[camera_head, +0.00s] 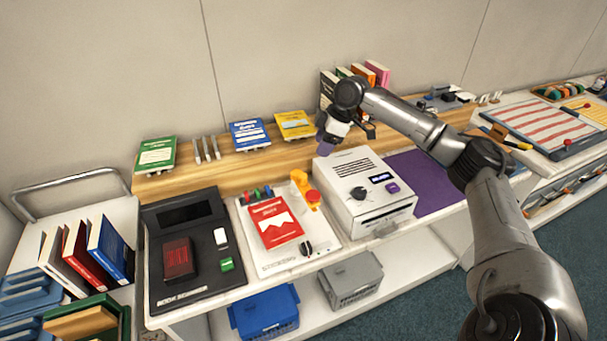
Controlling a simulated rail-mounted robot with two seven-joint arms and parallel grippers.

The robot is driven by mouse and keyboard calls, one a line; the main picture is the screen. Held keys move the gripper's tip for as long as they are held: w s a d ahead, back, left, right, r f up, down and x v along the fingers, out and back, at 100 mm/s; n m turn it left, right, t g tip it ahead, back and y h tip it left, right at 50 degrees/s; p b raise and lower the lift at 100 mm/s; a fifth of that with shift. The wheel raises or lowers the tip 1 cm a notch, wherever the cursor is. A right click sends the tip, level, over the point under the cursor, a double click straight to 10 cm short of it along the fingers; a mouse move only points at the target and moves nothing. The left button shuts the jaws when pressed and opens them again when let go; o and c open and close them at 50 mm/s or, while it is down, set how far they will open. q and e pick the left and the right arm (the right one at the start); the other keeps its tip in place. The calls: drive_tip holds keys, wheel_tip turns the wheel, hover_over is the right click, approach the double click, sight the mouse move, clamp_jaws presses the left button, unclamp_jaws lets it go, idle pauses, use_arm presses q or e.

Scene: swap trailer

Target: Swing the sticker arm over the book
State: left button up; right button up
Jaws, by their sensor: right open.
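A red book (274,223) with a white design lies on the white sticker board (280,262), marked "STICKERS" along its front. The orange-yellow sticker arm (303,185) is at the board's back right, beside the book and not over it. My right gripper (328,144) is open, above the back left part of the white machine, to the right of and higher than the sticker arm. It appears apart from the arm. Its fingertips are small and partly unclear. My left gripper is out of view.
The boxy white machine (366,205) stands right of the sticker board. A black book scanner (190,286) holding a dark red item is on the left. Several green, red and blue pegs line the board's back edge. Upright books stand on a wooden shelf (220,172) behind.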

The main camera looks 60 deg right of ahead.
sight(305, 176)
drive_tip(key=p+x, duration=0.2)
drive_tip(key=x, duration=0.9)
drive_tip(key=shift+p, duration=0.3)
drive_tip(key=shift+w+a+f, duration=0.15)
drive_tip(key=shift+f, duration=0.75)
clamp_jaws()
